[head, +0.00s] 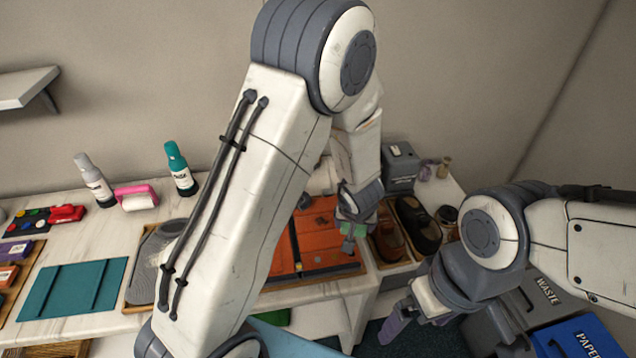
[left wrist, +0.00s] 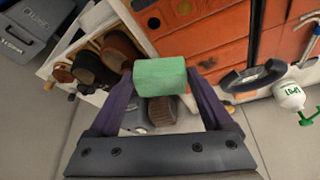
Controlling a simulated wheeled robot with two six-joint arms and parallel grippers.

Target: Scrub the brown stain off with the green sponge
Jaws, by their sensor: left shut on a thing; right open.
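The green sponge (left wrist: 160,75) is a pale green block between the dark purple fingers of my left gripper (left wrist: 162,82), which is shut on it. In the head view the sponge (head: 347,246) shows small at the end of my left gripper (head: 350,230), above or near the orange wooden panel (head: 318,226); I cannot tell whether it touches. My left arm covers much of the counter. My right gripper (head: 414,312) is open and empty at the lower right. I cannot make out the brown stain; the orange panel has only small dark marks.
Brown and black shoes (head: 415,222) stand in a tray right of the panel. A waste bin (head: 532,296) and a blue paper bin (head: 580,338) stand at the lower right. A teal mat (head: 72,288) and bottles (head: 180,168) are at the left.

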